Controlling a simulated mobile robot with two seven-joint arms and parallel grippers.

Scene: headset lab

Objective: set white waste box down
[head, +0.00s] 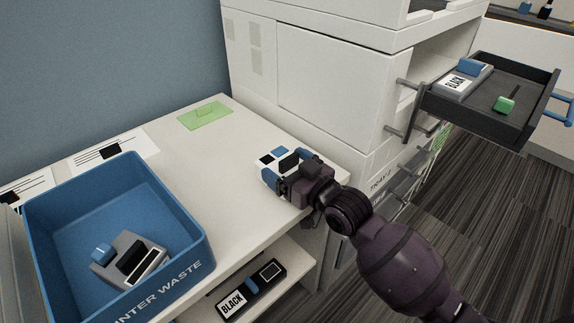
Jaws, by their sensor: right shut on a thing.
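The white waste box (268,176) is a small white block with blue and black patches, over the right part of the white counter (225,155). My right gripper (289,175) is shut on it from the right and hides its right side. I cannot tell whether the box touches the counter or hangs just above it. My left gripper is not in view.
A blue bin (190,232) marked "INTER WASTE" stands at left, holding a grey-and-black cartridge (122,252) and a blue piece. A green card (205,114) lies behind. A black cartridge (250,290) is on the lower shelf. An open dark tray (485,100) juts out at right.

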